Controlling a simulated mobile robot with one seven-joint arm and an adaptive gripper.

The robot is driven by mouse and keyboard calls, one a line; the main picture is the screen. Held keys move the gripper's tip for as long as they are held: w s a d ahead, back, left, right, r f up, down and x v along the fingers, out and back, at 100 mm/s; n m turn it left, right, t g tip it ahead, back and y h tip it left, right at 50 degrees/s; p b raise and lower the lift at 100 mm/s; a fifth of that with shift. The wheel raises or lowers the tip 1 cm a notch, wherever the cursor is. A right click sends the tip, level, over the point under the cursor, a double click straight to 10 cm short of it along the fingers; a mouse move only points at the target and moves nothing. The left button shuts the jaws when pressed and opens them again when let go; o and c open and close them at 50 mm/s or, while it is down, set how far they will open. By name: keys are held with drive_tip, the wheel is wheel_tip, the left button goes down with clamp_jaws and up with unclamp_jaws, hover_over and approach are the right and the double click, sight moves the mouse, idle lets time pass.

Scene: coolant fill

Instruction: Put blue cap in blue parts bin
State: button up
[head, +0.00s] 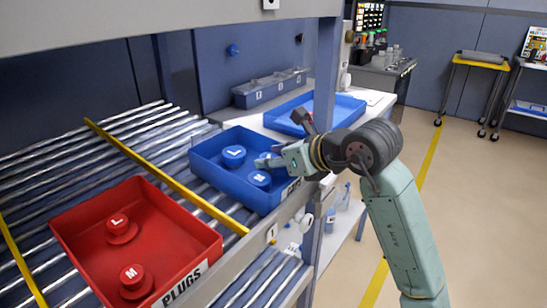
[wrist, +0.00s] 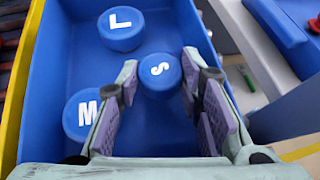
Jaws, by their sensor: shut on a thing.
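The blue parts bin (head: 222,186) sits on the roller conveyor, and its floor fills much of the wrist view (wrist: 62,45). My gripper (head: 268,163) reaches over its right side. In the wrist view my gripper (wrist: 160,72) is shut on a blue cap marked S (wrist: 158,84), held between the fingertips over the bin; whether it touches the floor I cannot tell. A blue cap marked L (head: 234,154) and a blue cap marked M (head: 259,178) stand in the bin. In the head view the S cap is mostly hidden by the fingers.
A red bin (head: 190,243) labelled PLUGS holds red plugs marked L and M, nearer on the conveyor. A yellow rail (head: 165,178) runs between the bins. A blue tray (head: 345,104) lies on the bench behind, and a grey post (head: 325,75) stands close to my arm.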

drive_tip(key=shift+f+b, duration=0.3)
drive_tip(key=o, duration=0.6)
drive_tip(key=shift+r, duration=0.1)
drive_tip(key=shift+o, duration=0.2)
drive_tip(key=shift+r, duration=0.15)
drive_tip(key=b+v, duration=0.2)
drive_tip(key=v, duration=1)
